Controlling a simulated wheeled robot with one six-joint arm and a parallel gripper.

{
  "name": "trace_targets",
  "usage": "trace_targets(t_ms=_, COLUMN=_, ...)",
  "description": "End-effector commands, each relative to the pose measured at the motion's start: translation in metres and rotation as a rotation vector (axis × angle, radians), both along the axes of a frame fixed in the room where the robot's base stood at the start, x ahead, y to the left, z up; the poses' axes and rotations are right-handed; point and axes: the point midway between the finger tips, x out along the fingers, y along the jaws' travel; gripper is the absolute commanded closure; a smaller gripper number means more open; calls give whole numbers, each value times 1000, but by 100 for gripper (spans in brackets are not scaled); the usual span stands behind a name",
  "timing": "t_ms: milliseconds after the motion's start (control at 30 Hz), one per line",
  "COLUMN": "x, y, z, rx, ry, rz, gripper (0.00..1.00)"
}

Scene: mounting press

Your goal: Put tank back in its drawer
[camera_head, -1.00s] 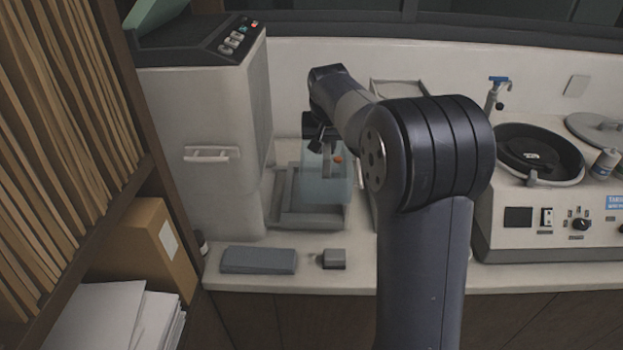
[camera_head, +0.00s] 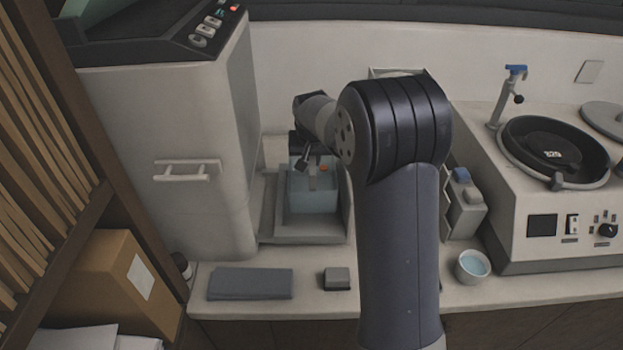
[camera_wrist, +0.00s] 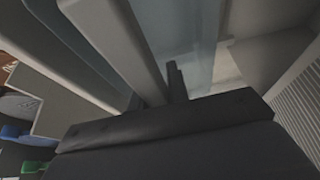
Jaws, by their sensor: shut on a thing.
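The tank is upright over the open grey drawer (camera_head: 268,222), which sticks out to the right of the tall white machine (camera_head: 190,130). The tank appears within the drawer's frame; whether it touches the bottom I cannot tell. In the wrist view, the tank's pale translucent wall (camera_wrist: 180,40) is close beyond the dark fingers (camera_wrist: 175,82).
A flat grey slab (camera_head: 250,283) and a small grey block (camera_head: 337,279) lie in front of the drawer. To the right are a bowl of blue liquid (camera_head: 473,266), a blue-topped container (camera_head: 463,205) and a machine with a round black plate (camera_head: 553,150). A file shelf (camera_head: 45,130) borders the left.

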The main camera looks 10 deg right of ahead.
Motion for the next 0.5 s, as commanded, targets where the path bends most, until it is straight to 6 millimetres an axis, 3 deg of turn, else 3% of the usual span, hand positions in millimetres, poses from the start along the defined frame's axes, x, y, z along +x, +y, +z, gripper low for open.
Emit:
trace_targets(t_ms=333, x=0, y=0, z=-41, rx=1, ry=2, rz=-1, gripper=100)
trace_targets(t_ms=500, x=0, y=0, z=-52, rx=1, ry=-1, rz=0, gripper=100)
